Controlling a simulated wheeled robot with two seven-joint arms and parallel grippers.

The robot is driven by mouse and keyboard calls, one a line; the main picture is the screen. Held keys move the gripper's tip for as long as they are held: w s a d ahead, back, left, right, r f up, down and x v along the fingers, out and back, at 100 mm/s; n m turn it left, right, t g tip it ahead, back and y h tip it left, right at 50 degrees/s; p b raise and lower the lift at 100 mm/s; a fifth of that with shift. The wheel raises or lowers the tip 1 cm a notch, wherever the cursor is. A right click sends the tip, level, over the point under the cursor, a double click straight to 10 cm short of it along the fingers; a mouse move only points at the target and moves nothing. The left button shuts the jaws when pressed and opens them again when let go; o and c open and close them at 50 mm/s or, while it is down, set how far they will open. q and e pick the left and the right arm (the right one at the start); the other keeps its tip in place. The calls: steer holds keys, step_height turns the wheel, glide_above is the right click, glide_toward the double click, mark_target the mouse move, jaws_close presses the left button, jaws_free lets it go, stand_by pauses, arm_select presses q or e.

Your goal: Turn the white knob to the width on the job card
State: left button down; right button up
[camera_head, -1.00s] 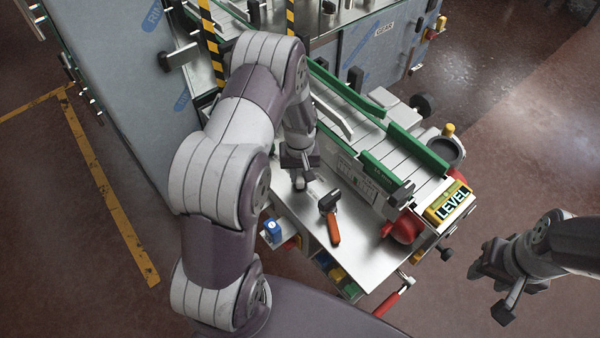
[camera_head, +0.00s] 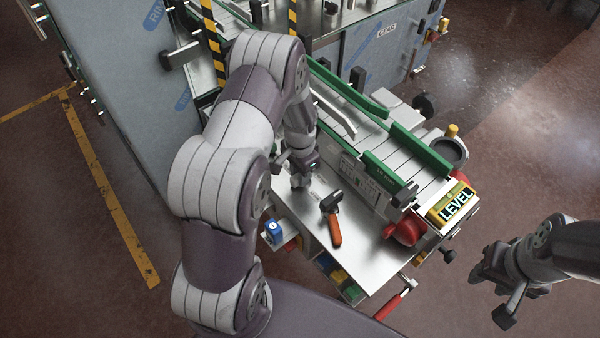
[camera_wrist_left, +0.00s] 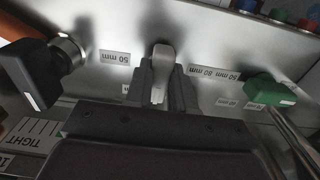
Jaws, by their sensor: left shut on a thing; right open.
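The white knob (camera_wrist_left: 162,62) shows in the left wrist view as a pale lever between my left gripper's (camera_wrist_left: 160,85) two fingers. The left gripper is shut on it. Labels reading 50 mm (camera_wrist_left: 115,57) and 80 mm (camera_wrist_left: 207,72) sit on the metal panel to the left and right of the knob. In the head view my left gripper (camera_head: 301,172) is low at the metal shelf, and the arm partly hides the knob. My right gripper (camera_head: 497,280) is open and empty, off to the right of the machine. I cannot make out the job card.
A green handle (camera_wrist_left: 268,90) and a black knob (camera_wrist_left: 42,70) flank the gripper. A yellow LEVEL block (camera_head: 452,203) sits at the conveyor's end.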

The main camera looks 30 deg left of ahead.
arm_select(q)
steer(key=m, duration=0.4)
steer(key=shift+s+f+m, duration=0.2)
steer(key=shift+f+m, duration=0.05)
steer(key=shift+m, duration=0.05)
steer(key=m, duration=0.4)
steer(key=shift+m, duration=0.3)
steer(key=m, duration=0.4)
steer(key=shift+w+b, duration=0.1)
steer(key=shift+b, duration=0.3)
steer(key=shift+f+m, duration=0.1)
steer(key=shift+m, duration=2.1)
steer(key=c, duration=1)
jaws_free()
steer(key=shift+o, duration=0.2)
steer(key=shift+w, duration=0.2)
step_height(320, 180, up, 13)
steer(key=b, duration=0.2)
